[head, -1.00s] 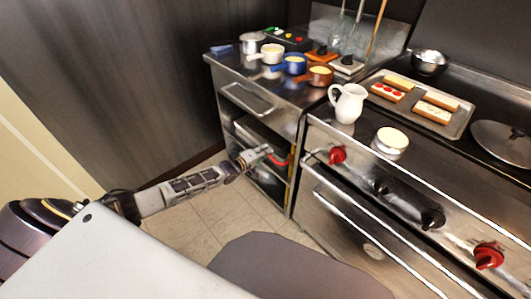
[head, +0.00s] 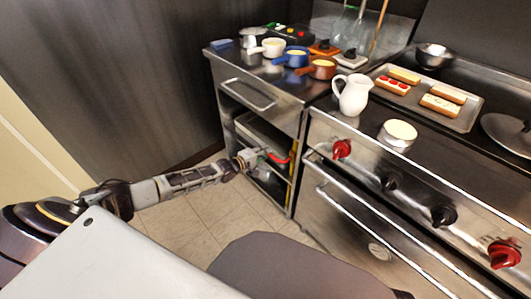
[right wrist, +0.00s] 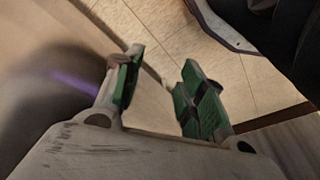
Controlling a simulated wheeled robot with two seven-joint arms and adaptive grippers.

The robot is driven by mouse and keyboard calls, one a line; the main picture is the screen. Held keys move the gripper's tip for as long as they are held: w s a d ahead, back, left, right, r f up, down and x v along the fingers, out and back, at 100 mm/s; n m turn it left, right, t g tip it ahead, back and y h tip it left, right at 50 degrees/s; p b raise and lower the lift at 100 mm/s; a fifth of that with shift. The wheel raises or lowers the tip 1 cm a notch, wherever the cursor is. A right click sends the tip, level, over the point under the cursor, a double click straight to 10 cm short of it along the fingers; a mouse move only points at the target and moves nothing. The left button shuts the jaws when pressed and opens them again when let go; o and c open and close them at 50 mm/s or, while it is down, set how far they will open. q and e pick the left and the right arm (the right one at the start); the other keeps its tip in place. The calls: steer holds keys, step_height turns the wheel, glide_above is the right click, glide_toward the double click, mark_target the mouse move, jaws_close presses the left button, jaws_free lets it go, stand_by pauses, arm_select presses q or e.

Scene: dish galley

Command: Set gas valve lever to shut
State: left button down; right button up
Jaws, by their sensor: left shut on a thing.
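The red gas valve lever (head: 279,159) shows in the head view, in the open lower bay of the steel cabinet, beside a yellow upright pipe (head: 293,158). My left gripper (head: 262,157) reaches in from the left and is shut on the lever at its near end. The fingers partly hide the lever, and the valve body behind is hard to make out. My right gripper (right wrist: 160,75) shows in the right wrist view, with its green-padded fingers apart and nothing between them.
The steel cabinet (head: 230,72) carries small pots. To its right, the stove has red and black knobs, a white jug (head: 353,97), a round cream-topped tin (head: 397,137) and a tray (head: 463,121) of pastries. Tiled floor (head: 215,215) lies open below my left arm.

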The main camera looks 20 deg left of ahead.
arm_select(q)
steer(key=shift+f, duration=0.15)
arm_select(e)
steer(key=shift+w+a+r, duration=0.1)
steer(key=shift+r, duration=0.45)
steer(key=shift+f, duration=0.1)
arm_select(q)
steer(key=c, duration=1.5)
jaws_free()
arm_select(e)
steer(key=shift+f, duration=0.15)
arm_select(q)
steer(key=shift+v, duration=6)
